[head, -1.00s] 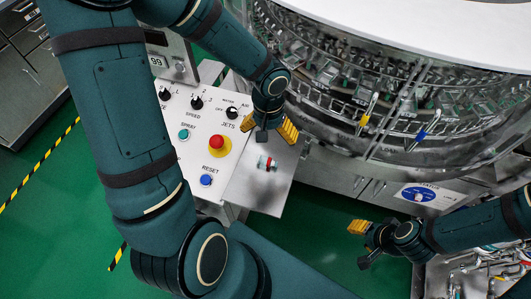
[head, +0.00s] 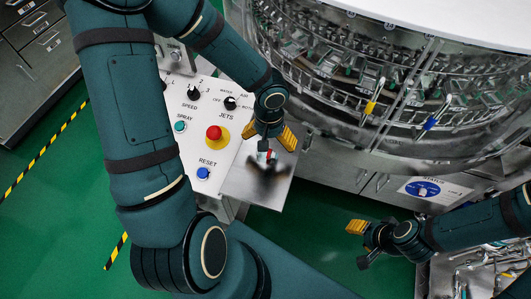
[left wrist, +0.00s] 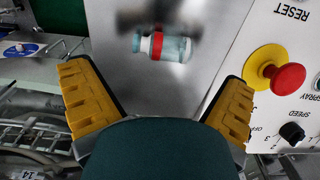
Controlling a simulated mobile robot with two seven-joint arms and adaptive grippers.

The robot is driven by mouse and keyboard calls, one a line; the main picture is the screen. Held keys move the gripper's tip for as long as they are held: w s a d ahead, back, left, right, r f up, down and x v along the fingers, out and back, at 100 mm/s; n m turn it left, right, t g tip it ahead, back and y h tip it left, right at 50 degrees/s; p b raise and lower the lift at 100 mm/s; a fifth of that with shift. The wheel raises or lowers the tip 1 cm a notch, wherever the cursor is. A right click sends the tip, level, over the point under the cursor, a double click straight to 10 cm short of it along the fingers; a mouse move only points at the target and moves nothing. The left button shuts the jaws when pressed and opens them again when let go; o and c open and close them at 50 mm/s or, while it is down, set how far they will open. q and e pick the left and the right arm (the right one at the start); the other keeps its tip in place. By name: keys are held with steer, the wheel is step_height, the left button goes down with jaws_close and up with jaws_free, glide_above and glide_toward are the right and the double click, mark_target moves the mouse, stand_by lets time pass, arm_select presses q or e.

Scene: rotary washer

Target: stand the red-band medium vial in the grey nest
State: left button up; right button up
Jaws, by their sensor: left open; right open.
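The red-band vial (left wrist: 160,46) lies on its side on the steel shelf (head: 236,184) beside the control panel. It is a clear vial with a red band around its middle and a whitish cap end. In the head view the vial (head: 266,156) is partly hidden by my left gripper (head: 267,140). That gripper is open above the shelf; in the left wrist view its yellow fingers (left wrist: 158,100) are spread and the vial lies beyond them, untouched. My right gripper (head: 360,243) is open and empty over the green floor at lower right. I cannot make out the grey nest.
The control panel (head: 203,142) with a red stop button (head: 214,132) and knobs stands left of the shelf. The round washer (head: 370,95) is behind and right. A tray of metal parts (head: 490,278) is at lower right.

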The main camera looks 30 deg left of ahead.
mark_target(267, 153)
arm_select(q)
steer(key=f, duration=0.2)
steer(key=s+f+b, duration=0.1)
steer(key=f, duration=0.1)
steer(key=shift+f+b, duration=0.3)
steer(key=c, duration=0.9)
steer(key=shift+c, duration=0.2)
steer(key=shift+r, duration=0.1)
